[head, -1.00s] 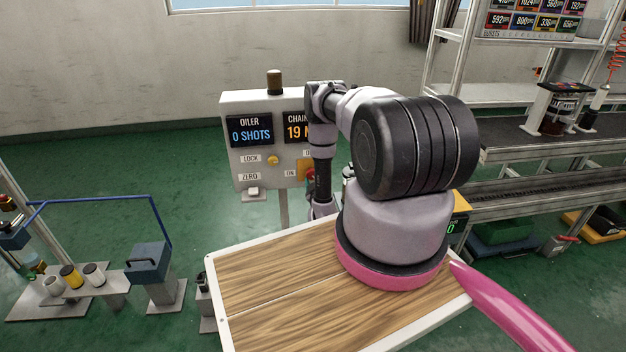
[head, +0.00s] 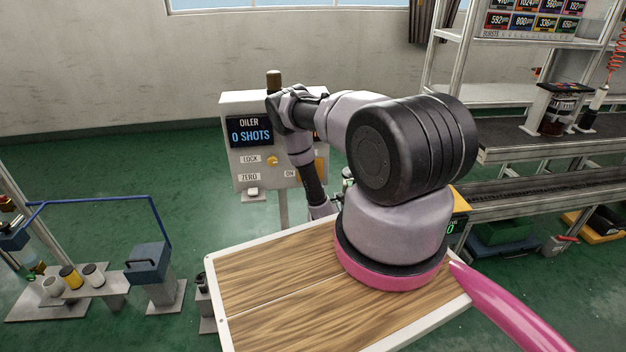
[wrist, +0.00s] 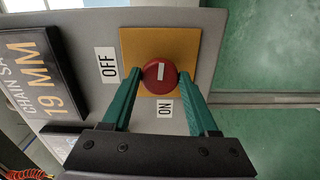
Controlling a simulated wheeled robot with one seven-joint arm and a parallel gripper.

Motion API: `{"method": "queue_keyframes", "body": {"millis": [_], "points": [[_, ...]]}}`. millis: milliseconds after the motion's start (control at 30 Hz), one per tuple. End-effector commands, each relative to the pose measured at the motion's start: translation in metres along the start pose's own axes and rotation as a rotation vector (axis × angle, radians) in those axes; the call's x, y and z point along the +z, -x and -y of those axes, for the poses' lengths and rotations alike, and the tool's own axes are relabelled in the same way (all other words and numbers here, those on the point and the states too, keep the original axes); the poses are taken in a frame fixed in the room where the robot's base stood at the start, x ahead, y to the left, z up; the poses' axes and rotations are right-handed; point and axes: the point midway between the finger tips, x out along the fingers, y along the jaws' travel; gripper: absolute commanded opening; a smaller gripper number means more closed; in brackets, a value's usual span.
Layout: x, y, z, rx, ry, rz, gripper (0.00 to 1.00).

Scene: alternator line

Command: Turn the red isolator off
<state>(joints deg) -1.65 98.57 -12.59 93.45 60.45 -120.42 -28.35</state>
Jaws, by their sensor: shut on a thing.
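The red isolator knob (wrist: 153,84) sits on a yellow plate (wrist: 188,42) on the grey panel. The wrist view is turned sideways. My gripper (wrist: 160,76) has its two green fingers on opposite sides of the knob and is shut on it. The knob's short white bar runs roughly up and down in that view, in line with the ON label (wrist: 165,108). The OFF label (wrist: 108,65) is left of the plate. In the head view my arm hides the knob and my gripper; part of the yellow plate (head: 320,168) shows.
The panel (head: 236,165) also carries an OILER display (head: 250,132), a yellow LOCK button (head: 272,160) and a white ZERO switch (head: 252,192). A dark beacon (head: 274,80) stands on top. A conveyor (head: 530,190) runs at the right.

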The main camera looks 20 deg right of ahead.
Motion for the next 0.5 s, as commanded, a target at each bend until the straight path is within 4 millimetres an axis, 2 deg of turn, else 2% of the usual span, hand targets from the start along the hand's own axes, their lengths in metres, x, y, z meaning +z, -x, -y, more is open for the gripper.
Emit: {"method": "queue_keyframes", "body": {"millis": [500], "points": [[-0.0007, 0.0008, 0.0006, -0.002, 0.100, -0.001, 0.04]]}}
